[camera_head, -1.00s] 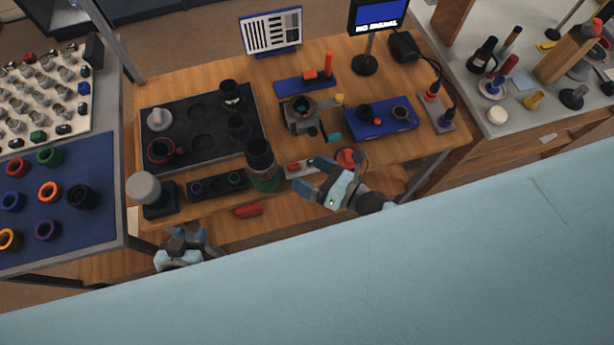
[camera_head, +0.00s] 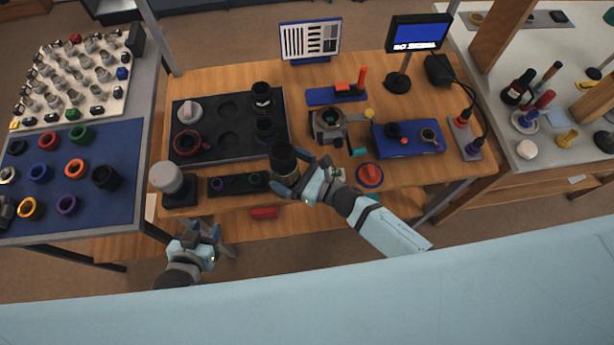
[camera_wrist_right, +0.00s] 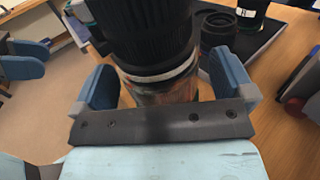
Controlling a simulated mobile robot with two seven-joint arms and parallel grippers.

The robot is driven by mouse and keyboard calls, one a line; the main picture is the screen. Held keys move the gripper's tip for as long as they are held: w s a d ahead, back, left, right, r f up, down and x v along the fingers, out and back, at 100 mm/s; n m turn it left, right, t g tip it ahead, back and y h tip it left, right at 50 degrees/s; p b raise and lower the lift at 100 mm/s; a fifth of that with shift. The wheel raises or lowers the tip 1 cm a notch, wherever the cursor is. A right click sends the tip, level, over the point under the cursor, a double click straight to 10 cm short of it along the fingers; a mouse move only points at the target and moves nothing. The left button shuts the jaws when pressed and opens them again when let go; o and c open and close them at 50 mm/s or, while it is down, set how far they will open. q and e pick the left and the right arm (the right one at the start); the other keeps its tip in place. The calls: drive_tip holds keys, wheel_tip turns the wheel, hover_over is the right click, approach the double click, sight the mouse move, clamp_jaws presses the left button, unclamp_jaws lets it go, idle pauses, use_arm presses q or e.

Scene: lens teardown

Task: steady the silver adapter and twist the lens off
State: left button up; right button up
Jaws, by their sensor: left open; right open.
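The black ribbed lens (camera_head: 283,157) stands upright near the front edge of the wooden bench. In the right wrist view the lens (camera_wrist_right: 145,30) fills the upper middle, with a silver ring, apparently the adapter (camera_wrist_right: 162,75), beneath it. A shiny, reflective body shows below the ring. My right gripper (camera_head: 295,174) is open. Its blue fingers stand on either side of the silver part, apparently with gaps in the right wrist view (camera_wrist_right: 167,88). My left gripper (camera_head: 203,234) is open and empty in front of the bench, left of the lens and apart from it.
A black tray (camera_head: 210,158) with parts lies behind left of the lens. A grey-capped post (camera_head: 167,178) and a low black holder (camera_head: 238,184) stand left of it. A red round button (camera_head: 369,174) is right of my right gripper. A clamp-like fixture (camera_head: 328,124) stands behind.

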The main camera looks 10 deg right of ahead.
drive_tip(key=shift+x, duration=0.85)
drive_tip(key=shift+c, duration=0.2)
drive_tip(key=c, duration=0.7)
drive_tip(key=o, duration=0.7)
drive_tip(key=shift+o, duration=0.2)
drive_tip(key=v, duration=1.2)
drive_tip(key=shift+s, duration=0.1)
